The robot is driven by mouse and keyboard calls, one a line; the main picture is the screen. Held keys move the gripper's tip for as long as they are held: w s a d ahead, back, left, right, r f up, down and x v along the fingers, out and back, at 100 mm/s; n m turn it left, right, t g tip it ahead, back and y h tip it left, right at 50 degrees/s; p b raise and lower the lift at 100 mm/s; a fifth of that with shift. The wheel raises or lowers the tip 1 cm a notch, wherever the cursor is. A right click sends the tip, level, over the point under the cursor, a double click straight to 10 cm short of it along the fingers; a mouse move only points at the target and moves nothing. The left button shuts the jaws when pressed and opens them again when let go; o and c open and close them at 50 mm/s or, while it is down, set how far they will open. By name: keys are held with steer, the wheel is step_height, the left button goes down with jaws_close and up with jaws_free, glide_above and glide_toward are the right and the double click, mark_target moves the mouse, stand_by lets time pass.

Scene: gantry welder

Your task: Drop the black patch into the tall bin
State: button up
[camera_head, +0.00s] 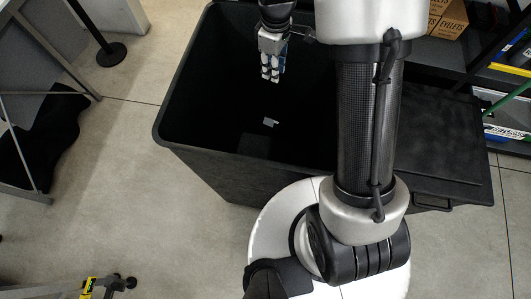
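The tall bin (178,146) is a large black open-topped box in the middle of the view. My gripper (270,78) points down over the bin's opening, near its far side. Its blue and grey fingers look close together, but their gap is not clear. I cannot make out a black patch between the fingers; it would be hard to see against the dark bin. A small pale piece (270,122) shows inside the bin, below the gripper. My arm hides the right part of the opening.
A black lid or box top (450,150) with a handle lies right of the bin. Shelves with cardboard boxes (447,20) stand at the back right. A black cloth (55,135) hangs by a grey frame at left.

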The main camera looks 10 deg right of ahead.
steer(key=shift+o, duration=0.3)
step_height(320, 180, up, 12)
stand_by(0.5)
stand_by(0.3)
steer(key=s+r+m+t+b, duration=0.2)
steer(key=s+r+m, duration=0.4)
steer(key=s, duration=0.6)
steer(key=s+f+m+t, duration=0.1)
steer(key=s+m, duration=0.1)
steer(key=s, duration=0.4)
steer(key=s+d+f+m+t+b, duration=0.1)
steer(key=s+m, duration=0.1)
steer(key=s, duration=0.5)
steer(key=shift+s+d+m+t+b, duration=0.25)
steer(key=shift+m+t+b, duration=0.05)
